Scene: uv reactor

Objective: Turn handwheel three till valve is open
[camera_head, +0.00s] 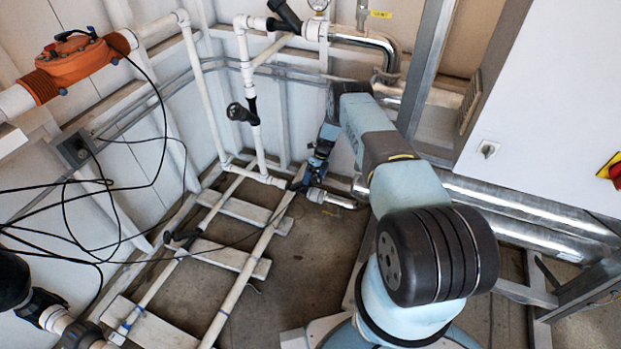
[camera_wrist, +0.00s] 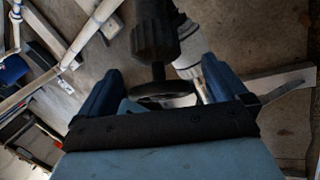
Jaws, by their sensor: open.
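In the wrist view a dark ribbed handwheel (camera_wrist: 155,38) with a thin stem sits ahead of my gripper (camera_wrist: 158,70), roughly midway between its two blue fingers. The fingers are wide apart, and I see no clear contact with the handwheel. A white and metallic pipe fitting (camera_wrist: 188,65) lies just right of the stem. In the head view my gripper (camera_head: 314,165) is low in the corner, by the pipe joint near the floor. The handwheel there is mostly hidden by my gripper. No number is readable on it, so I cannot tell if it is handwheel three.
Another black handwheel (camera_head: 240,112) is on the upright white pipe, and a black handle (camera_head: 286,14) is higher up. An orange flow meter (camera_head: 73,60) is at upper left, with loose black cables (camera_head: 95,215) below. Silver pipes (camera_head: 520,215) and a white cabinet (camera_head: 550,110) bound the right.

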